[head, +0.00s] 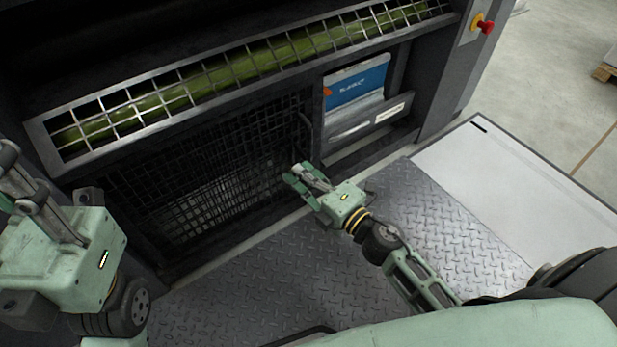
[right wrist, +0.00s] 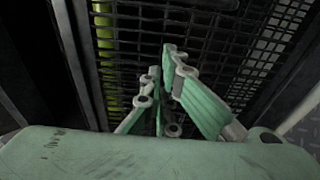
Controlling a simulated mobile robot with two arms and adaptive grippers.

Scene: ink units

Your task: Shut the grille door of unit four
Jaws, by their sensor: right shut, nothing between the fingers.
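The dark wire-mesh grille door (head: 205,185) is in the lower front of the machine in the head view. It looks nearly in line with the front; I cannot tell whether it is fully shut. A bar handle (head: 304,130) stands at its right side. My right gripper (head: 296,174) is shut and empty, with its fingertips at the lower right part of the mesh. In the right wrist view the fingers (right wrist: 163,75) point at the mesh (right wrist: 205,40); contact is unclear. My left gripper (head: 18,175) is at the left edge, away from the door, its fingers partly cut off.
A metal grid guard (head: 180,88) over a green roller runs above the door. A blue-labelled container (head: 357,85) sits in a bay to the right. A red stop button (head: 487,27) is at upper right. The tread-plate floor (head: 270,285) in front is mostly clear.

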